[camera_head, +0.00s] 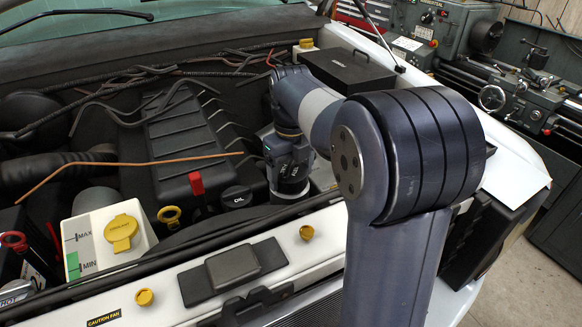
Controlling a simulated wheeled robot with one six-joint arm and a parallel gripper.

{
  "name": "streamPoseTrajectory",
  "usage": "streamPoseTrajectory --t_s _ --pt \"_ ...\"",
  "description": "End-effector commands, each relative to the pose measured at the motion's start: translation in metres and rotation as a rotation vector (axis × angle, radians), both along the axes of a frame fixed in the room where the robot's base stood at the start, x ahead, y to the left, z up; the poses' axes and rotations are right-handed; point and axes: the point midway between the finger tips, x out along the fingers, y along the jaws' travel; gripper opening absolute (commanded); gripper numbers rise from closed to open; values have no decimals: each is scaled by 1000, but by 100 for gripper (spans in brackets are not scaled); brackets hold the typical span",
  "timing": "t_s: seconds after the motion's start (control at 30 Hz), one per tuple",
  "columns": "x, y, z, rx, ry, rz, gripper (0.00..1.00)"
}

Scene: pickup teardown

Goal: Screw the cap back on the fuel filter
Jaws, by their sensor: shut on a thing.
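My gripper (291,189) reaches down into the engine bay, right of the black engine cover (178,135). Its fingertips are hidden behind the front panel and the wrist. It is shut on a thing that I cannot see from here. I cannot make out the fuel filter or its cap in this view, so I cannot tell whether the cap touches the filter or sits straight.
The oil cap (236,196), a red-handled part (197,184) and a yellow dipstick ring (170,215) stand left of my gripper. An orange rod (125,163) crosses the bay. A black box (348,70) lies behind. The white front panel (190,278) borders the bay.

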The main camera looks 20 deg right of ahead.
Motion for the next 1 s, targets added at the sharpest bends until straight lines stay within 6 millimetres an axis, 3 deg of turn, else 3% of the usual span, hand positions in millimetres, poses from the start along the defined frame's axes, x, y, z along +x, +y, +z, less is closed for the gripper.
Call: streamPoseTrajectory --t_s 0.23,0.27,0.5,0.8,1.0 --pt "2 -2 1 -4 -7 -12 48" --pt "2 -2 1 -4 -7 -12 79" --pt "1 -1 1 -3 -5 -10 99" --pt "1 -1 3 -2 -5 -8 100" --pt "1 -1 31 -2 -8 -9 100"
